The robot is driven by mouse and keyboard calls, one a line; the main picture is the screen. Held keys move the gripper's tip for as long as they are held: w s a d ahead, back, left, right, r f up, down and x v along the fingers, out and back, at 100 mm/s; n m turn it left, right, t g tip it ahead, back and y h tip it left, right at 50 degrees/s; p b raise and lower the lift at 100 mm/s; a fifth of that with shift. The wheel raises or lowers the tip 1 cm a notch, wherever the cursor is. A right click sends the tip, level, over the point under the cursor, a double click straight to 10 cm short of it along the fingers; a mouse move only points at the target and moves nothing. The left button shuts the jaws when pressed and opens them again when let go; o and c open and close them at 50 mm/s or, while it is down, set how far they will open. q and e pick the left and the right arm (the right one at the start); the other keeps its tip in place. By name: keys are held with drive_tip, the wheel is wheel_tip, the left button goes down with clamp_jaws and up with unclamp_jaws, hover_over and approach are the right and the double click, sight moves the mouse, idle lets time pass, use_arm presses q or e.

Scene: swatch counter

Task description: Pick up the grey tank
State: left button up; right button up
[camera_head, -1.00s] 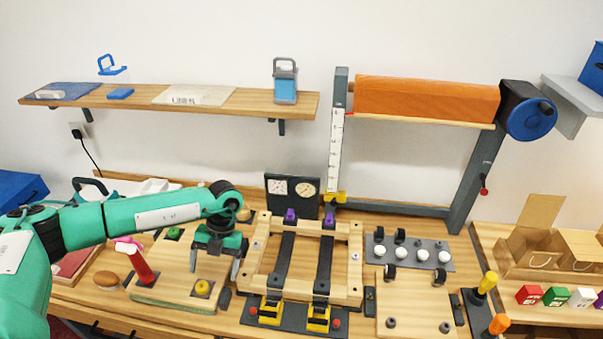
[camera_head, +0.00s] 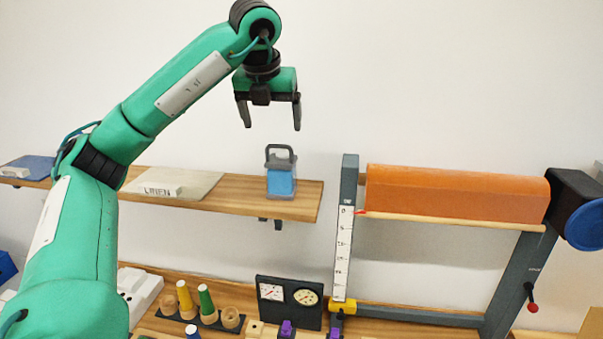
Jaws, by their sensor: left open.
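The grey tank (camera_head: 281,172) stands upright on the wall shelf (camera_head: 240,196), near its right end. It has a grey top with a loop handle and a blue lower part. My left gripper (camera_head: 272,122) is open and empty, pointing down. In the picture it is just above the tank's handle, apart from it; how far it is in depth I cannot tell. My right gripper is not in view.
A linen board (camera_head: 185,184) lies on the shelf left of the tank. A grey post (camera_head: 347,235) with a ruler and an orange roll (camera_head: 455,195) stand to the right. Dials (camera_head: 289,301) and cones are on the bench below. The wall above the shelf is clear.

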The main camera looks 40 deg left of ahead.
sight(281, 160)
use_arm(q)
drive_tip(key=shift+b+x, duration=1.2)
drive_tip(key=shift+x, duration=2.8)
drive_tip(key=shift+w+f+p, duration=0.3)
drive_tip(key=shift+w+f, duration=0.1)
drive_tip(key=shift+f, duration=0.35)
drive_tip(key=p+x, duration=0.2)
drive_tip(key=x, duration=0.1)
drive_tip(key=shift+w+a+r, duration=0.1)
drive_tip(key=shift+w+r, duration=0.05)
drive_tip(key=shift+w, duration=0.1)
drive_tip(key=shift+f, duration=0.35)
drive_tip(key=c, duration=1.2)
drive_tip(key=shift+w+r, duration=0.1)
drive_tip(key=shift+r, duration=0.1)
